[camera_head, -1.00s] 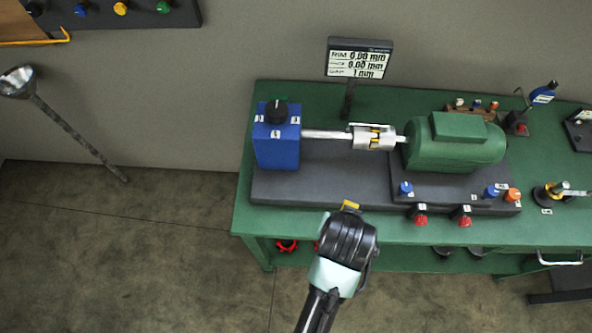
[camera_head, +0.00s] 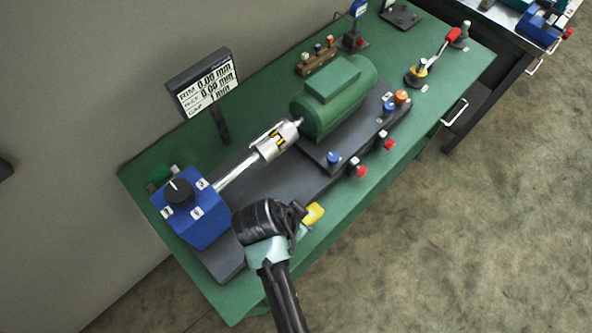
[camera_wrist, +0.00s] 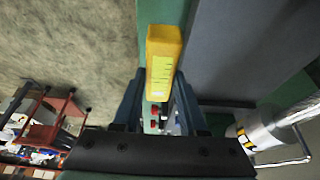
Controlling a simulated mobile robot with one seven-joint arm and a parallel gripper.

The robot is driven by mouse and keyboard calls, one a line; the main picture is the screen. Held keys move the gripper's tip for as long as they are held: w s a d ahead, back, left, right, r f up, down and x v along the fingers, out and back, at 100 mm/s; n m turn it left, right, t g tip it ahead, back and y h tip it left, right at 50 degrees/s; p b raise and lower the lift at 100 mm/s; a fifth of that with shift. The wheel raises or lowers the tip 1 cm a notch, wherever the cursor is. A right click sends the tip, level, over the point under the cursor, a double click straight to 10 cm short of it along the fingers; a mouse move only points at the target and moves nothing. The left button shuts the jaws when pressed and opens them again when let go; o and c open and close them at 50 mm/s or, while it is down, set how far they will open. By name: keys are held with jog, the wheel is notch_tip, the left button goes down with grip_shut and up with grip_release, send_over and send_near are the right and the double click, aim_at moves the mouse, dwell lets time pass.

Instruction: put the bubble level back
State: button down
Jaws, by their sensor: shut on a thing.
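The bubble level is a yellow block with a lighter marked strip; it shows in the wrist view (camera_wrist: 163,62) between the fingers, its length running away from my gripper. In the head view its yellow end (camera_head: 314,214) pokes out to the right of my gripper (camera_head: 303,220). My gripper is shut on the level; its two dark fingers also show in the wrist view (camera_wrist: 162,100). In the head view it is over the front edge of the green bench (camera_head: 240,298), beside the dark base plate. Whether the level touches the bench cannot be told.
A blue unit (camera_head: 195,225) and a green motor (camera_head: 335,100) stand on the bench, joined by a shaft and coupling (camera_head: 275,140). A display (camera_head: 203,82) stands behind. Blue, red and orange knobs line the motor plate. A darker bench (camera_head: 505,35) is at the upper right.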

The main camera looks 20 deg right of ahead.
jog(key=f, duration=0.4)
jog(key=shift+s+f, duration=0.35)
jog(key=shift+w+a+f, duration=0.1)
jog(key=shift+f, duration=1.9)
jog(key=shift+f, duration=0.1)
